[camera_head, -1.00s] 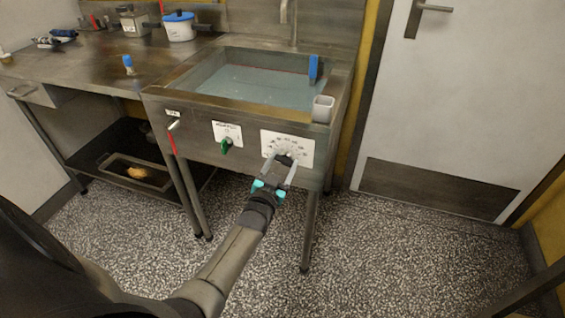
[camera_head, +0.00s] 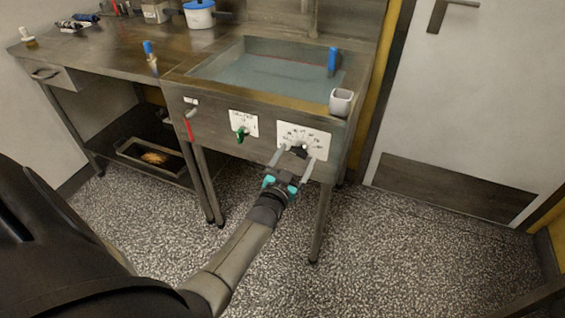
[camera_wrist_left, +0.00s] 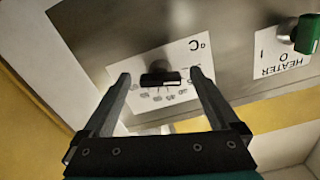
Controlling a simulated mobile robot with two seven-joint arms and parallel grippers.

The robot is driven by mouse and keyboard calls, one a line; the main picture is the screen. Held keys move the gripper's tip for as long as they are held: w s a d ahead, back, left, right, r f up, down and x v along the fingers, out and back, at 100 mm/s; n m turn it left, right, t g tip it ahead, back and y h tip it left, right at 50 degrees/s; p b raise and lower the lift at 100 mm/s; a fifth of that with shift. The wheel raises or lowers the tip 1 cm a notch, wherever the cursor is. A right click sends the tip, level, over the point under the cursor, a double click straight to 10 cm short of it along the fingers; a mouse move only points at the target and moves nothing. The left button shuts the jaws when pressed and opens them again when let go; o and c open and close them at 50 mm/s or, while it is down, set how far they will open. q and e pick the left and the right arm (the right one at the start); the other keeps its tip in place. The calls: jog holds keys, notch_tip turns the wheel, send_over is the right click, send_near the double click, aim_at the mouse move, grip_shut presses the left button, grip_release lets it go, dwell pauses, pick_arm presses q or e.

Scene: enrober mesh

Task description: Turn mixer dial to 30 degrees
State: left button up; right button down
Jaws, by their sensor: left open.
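A black dial (camera_wrist_left: 160,79) sits on a white scale plate (camera_head: 318,138) at the right of the sink unit's front panel. The plate carries a "°C" mark in the left wrist view. My left gripper (camera_head: 296,154) is open in front of the dial. In the left wrist view its fingers (camera_wrist_left: 160,74) stand on either side of the dial, with a gap on each side. The dial's exact angle is hard to read, and the scale figures are too small to read. My right gripper is not in view.
The floor in front is clear.

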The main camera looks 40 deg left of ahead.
pick_arm(q)
jog(key=p+v, duration=0.3)
jog(key=v, duration=1)
jog(key=shift+s+d+p, duration=0.2)
jog(key=shift+s+p, duration=0.1)
jog(key=shift+s, duration=0.05)
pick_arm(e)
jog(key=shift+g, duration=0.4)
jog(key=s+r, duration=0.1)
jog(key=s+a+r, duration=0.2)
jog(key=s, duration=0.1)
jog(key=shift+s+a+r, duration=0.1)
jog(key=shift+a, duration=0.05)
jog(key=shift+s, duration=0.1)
